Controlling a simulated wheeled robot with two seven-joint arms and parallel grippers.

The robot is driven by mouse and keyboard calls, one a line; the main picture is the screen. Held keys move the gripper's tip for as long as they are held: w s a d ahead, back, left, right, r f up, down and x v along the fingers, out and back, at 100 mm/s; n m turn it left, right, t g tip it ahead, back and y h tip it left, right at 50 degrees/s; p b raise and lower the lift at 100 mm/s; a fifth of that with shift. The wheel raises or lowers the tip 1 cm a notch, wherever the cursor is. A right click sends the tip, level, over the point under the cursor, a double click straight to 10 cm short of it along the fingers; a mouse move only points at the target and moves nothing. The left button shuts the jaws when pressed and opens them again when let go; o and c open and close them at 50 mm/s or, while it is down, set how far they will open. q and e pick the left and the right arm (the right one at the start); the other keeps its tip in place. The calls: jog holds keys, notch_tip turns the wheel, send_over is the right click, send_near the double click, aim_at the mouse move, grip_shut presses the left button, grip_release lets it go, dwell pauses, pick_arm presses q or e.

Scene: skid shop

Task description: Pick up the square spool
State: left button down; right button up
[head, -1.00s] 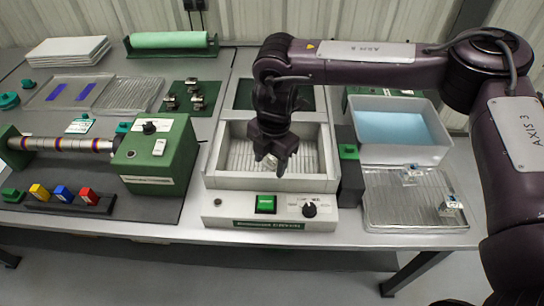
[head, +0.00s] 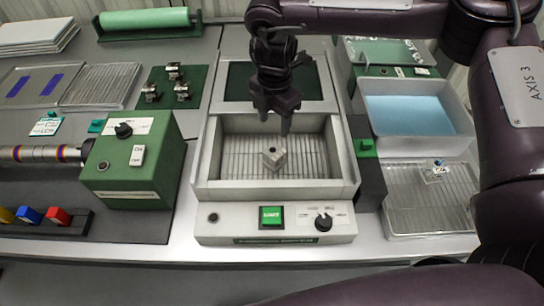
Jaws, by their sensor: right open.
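A small grey metal block with a round dark hole in its top, which looks like the square spool (head: 274,158), sits on the ribbed floor of the open basin (head: 353,160) of the pale grey machine. My right gripper (head: 275,122) hangs above the basin, pointing down, with its dark fingers apart and nothing between them. Its fingertips are above and slightly behind the spool, with a visible gap. My left gripper is not in view.
Basin walls surround the spool. A green button (head: 271,216) and a black knob (head: 323,222) are on the machine's front. A wire tray (head: 425,205) with a small fitting (head: 436,171) and a blue-filled tub (head: 470,142) stand right. A green box (head: 128,170) stands left.

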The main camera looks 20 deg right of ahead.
aim_at(275, 151)
notch_tip(275, 151, down, 4)
jog(key=b, duration=0.3)
jog(key=shift+w, duration=0.1)
jog(key=shift+f, duration=0.55)
jog(key=f, duration=0.6)
jog(key=shift+s+f+p, duration=0.1)
jog(key=shift+s+p, duration=0.25)
jog(key=shift+f, duration=0.45)
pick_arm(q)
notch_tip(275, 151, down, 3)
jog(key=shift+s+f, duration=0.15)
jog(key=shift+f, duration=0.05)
pick_arm(e)
jog(key=c, duration=0.9)
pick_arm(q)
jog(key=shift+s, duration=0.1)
